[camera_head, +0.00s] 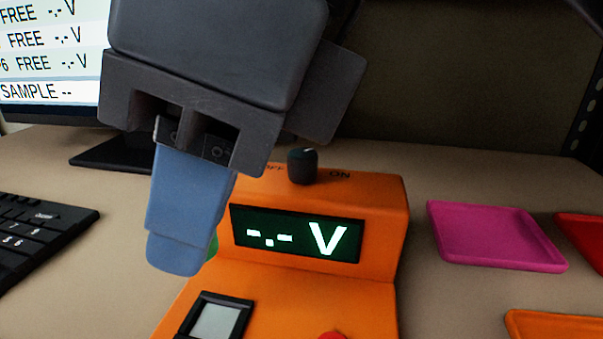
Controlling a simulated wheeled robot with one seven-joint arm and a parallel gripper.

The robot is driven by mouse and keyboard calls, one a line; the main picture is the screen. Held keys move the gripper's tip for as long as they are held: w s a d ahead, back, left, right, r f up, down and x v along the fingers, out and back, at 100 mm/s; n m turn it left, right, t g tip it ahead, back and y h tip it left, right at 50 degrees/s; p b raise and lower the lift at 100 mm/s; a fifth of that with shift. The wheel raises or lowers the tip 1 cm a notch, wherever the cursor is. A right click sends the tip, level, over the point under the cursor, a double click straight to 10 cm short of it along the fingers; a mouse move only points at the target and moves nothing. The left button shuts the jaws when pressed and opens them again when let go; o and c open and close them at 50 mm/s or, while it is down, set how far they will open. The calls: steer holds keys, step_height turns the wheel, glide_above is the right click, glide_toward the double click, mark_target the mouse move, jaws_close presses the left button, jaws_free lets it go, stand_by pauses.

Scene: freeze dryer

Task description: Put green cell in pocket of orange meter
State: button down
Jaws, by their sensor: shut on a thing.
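The orange meter (380,210) stands in the middle. Its screen (296,234) reads "-.- V", and a dark knob (303,168) sits on top between OFF and ON. A black-rimmed square with a grey inside (217,320), apparently the pocket, is on its low front part. My gripper (180,262), with blue fingers pointing down, is in front of the meter's left side, shut on the green cell (212,246). Only a green sliver shows beside the finger; the rest is hidden.
A pink tray (490,238), a red tray (585,235) and an orange tray (560,325) lie to the right. A keyboard (40,230) and a monitor (45,60) stand left. A red part (332,336) shows at the meter's front. Bare desk lies between the meter and pink tray.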

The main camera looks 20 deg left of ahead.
steer(key=shift+f+b, duration=1.05)
steer(key=shift+f, duration=1.8)
steer(key=shift+b, duration=1.3)
